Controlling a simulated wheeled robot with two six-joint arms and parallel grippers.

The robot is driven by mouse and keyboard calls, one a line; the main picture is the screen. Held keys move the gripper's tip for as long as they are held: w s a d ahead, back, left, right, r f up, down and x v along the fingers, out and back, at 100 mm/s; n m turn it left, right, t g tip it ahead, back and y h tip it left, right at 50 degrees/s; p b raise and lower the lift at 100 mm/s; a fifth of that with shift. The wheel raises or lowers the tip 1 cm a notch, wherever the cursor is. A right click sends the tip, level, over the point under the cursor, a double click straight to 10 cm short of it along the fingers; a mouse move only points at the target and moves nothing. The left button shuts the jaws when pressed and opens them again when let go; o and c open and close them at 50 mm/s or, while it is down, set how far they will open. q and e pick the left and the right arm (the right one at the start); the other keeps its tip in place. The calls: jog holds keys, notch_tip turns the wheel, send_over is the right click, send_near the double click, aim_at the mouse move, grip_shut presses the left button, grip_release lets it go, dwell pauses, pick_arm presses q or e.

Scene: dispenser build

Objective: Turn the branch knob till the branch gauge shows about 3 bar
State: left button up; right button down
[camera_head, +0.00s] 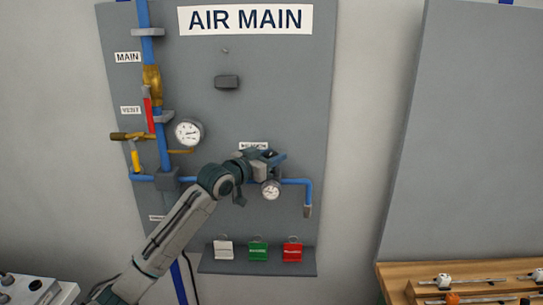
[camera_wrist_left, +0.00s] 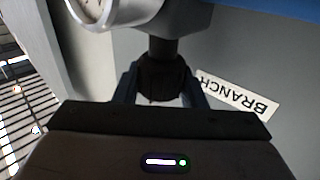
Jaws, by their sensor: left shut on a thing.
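The branch gauge (camera_head: 270,190) is a small round white dial on the blue branch pipe, low on the AIR MAIN board; its needle is too small to read. In the left wrist view only a slice of a dial (camera_wrist_left: 92,10) shows at the top. The dark branch knob (camera_wrist_left: 162,80) sits between the fingers of my left gripper (camera_wrist_left: 160,88), which is shut on it. In the head view my left gripper (camera_head: 268,160) is at the branch, just above the gauge, and hides the knob. The BRANCH label (camera_wrist_left: 238,95) is beside the fingers. My right gripper is out of view.
A larger gauge (camera_head: 188,132) stands left on the board, beside the blue main pipe with a red handle (camera_head: 150,115) and a yellow handle (camera_head: 135,160). White, green and red tags (camera_head: 258,251) hang below. A wooden bench (camera_head: 400,285) is at right.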

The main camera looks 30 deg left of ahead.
pick_arm(q)
jog(key=shift+h, duration=0.3)
jog(key=o, duration=1)
jog(key=shift+d+y, duration=0.1)
jog(key=shift+y, duration=0.5)
